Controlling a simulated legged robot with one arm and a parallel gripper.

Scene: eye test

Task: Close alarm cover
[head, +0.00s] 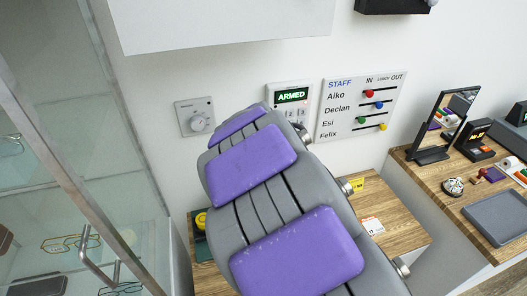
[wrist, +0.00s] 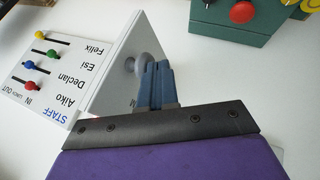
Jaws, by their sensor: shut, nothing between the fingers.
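The alarm unit (head: 289,96) is a white box on the wall with a green "ARMED" display and several small buttons, partly hidden by my arm in the head view. In the wrist view, which shows the scene upside down, a pale tilted panel (wrist: 113,88) with a round grey knob (wrist: 143,62) appears to be its cover. Part of a letter shows near its lower edge. My gripper (wrist: 157,67) is shut and empty, with its blue-grey fingertips right beside the knob. I cannot tell whether they touch. The panel's lower part is hidden behind my gripper's housing.
A staff board (head: 362,105) with coloured sliders hangs right of the alarm; a dial plate (head: 195,116) is to its left. A green box with a red button (wrist: 241,12) is near my gripper. A glass cabinet (head: 75,130) stands left; a wooden desk (head: 465,175) stands right.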

